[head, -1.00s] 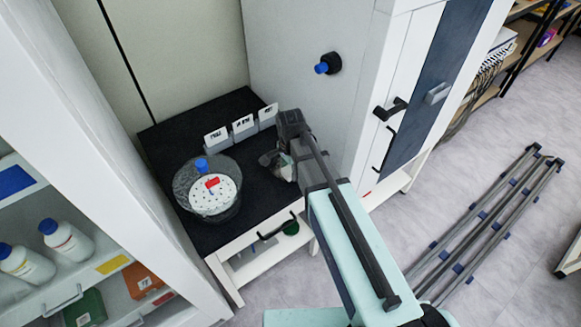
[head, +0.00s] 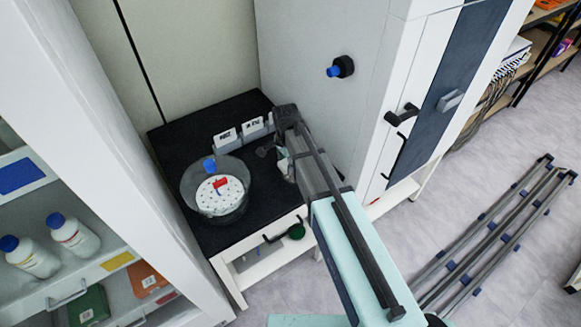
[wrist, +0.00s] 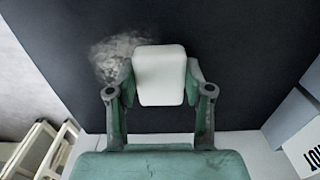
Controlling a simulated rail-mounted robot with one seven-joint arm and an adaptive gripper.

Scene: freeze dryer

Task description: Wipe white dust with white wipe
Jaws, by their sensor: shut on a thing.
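The white wipe (wrist: 159,76) is a pale rounded block between the fingers of my gripper (wrist: 160,92) in the wrist view. My gripper is shut on it. The white dust (wrist: 118,56) is a smudged patch on the black bench top (wrist: 235,60), beside and partly behind the wipe's left edge. In the head view my gripper (head: 283,166) is low over the right part of the bench, and the wipe is mostly hidden. A faint patch of dust (head: 264,151) shows just left of it. I cannot tell whether the wipe touches the bench.
A clear round vessel (head: 190,200) with a white perforated disc stands left of my gripper. White label-fronted holders (head: 226,138) stand behind it. A tall white cabinet (head: 310,100) rises close on the right. A shelf unit with bottles (head: 75,234) is at the left.

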